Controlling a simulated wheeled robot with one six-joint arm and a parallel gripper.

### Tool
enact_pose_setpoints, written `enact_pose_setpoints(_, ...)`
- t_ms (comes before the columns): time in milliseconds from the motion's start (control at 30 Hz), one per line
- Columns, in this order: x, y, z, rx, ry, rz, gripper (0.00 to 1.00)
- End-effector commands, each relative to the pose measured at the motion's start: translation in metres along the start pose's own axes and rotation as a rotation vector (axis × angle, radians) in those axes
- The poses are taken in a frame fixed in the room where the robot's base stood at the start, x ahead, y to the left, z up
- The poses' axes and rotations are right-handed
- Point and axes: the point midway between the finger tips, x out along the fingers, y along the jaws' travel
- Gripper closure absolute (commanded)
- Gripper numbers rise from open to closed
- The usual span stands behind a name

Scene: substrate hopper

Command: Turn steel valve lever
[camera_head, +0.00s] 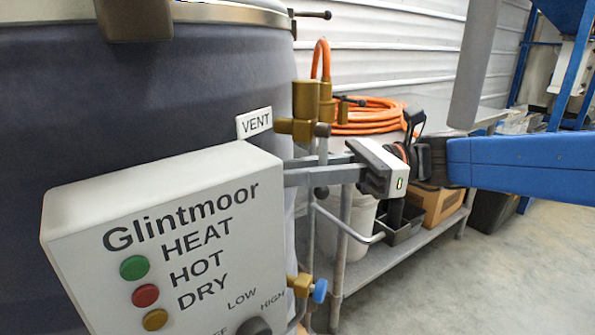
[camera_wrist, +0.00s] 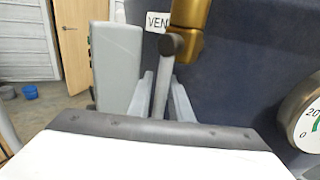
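A brass valve (camera_head: 305,105) stands beside the grey drum next to a VENT label. Its steel lever (camera_head: 322,147) hangs down from a dark pivot. My gripper (camera_head: 287,170) reaches in from the right at the lever's height, its two grey fingers pointing left. In the wrist view, the lever (camera_wrist: 161,88) runs between the two fingers (camera_wrist: 162,95), one on each side, with narrow gaps visible. The fingers look open around the lever, not closed on it. The lever's lower part is partly hidden by the fingers and gripper body.
A white Glintmoor control box (camera_head: 160,240) stands close at the left, below the fingers. A blue-handled brass valve (camera_head: 300,286) sits lower down. Behind are a steel table, an orange hose coil (camera_head: 370,115) and a bent rail (camera_head: 345,228). A gauge (camera_wrist: 305,115) shows in the wrist view.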

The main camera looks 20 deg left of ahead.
Motion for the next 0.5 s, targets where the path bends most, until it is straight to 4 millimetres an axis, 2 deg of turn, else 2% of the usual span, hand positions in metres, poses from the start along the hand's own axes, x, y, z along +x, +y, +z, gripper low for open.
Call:
enact_pose_setpoints(267,0.0013,0.0000,0.0001,0.000,0.000,0.000,0.81)
enact_pose_setpoints(367,0.0012,0.0000,0.0001,0.000,0.000,0.000,1.00)
enact_pose_setpoints(500,0.0011,0.0000,0.0001,0.000,0.000,0.000,1.00)
